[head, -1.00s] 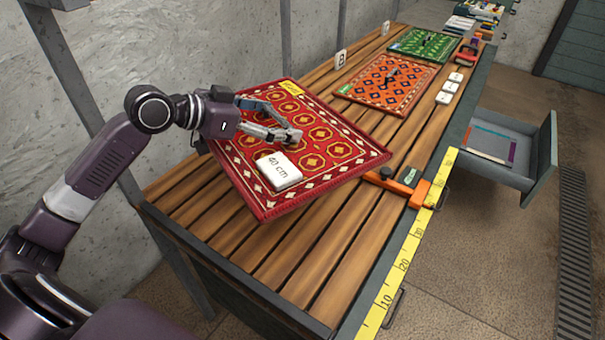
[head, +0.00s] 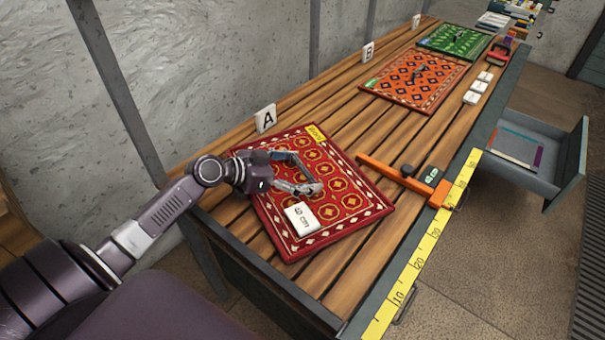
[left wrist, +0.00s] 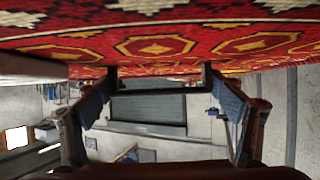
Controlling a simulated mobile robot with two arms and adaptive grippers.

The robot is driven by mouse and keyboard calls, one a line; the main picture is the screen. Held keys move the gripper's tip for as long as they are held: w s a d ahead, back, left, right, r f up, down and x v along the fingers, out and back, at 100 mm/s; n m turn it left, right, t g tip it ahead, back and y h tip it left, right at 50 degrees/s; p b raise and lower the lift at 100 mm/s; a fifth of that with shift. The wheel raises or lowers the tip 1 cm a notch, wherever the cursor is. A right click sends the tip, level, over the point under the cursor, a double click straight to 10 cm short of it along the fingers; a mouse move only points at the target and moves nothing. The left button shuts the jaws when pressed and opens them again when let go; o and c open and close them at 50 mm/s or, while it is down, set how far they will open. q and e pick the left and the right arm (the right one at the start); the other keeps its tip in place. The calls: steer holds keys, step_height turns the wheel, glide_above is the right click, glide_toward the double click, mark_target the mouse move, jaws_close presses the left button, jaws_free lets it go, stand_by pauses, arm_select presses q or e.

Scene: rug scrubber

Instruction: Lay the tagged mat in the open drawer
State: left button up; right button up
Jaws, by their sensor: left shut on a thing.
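A red patterned mat (head: 345,215) is at the near part of the wooden bench. It has a yellow tag (head: 317,135) at its far corner and a white "40 cm" block (head: 301,219) on top. My left gripper (head: 314,188) is over the middle of this mat, shut on its dark handle (left wrist: 160,86); the mat's pattern fills the top of the left wrist view. I cannot tell whether the mat lies flat or is slightly raised. The open drawer (head: 572,168) sticks out on the bench's right side, with thin coloured strips inside. My right gripper is not in view.
An orange clamp (head: 400,178) lies beside the mat near a yellow ruler (head: 428,243) on the bench edge. An orange mat (head: 440,88) and a green mat (head: 470,48) lie farther back. Sign A (head: 265,118) stands behind the red mat. White blocks (head: 477,90) line the edge.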

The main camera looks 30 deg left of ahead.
arm_select(q)
steer(key=shift+f, duration=0.7)
steer(key=shift+f, duration=0.15)
steer(key=o, duration=1.4)
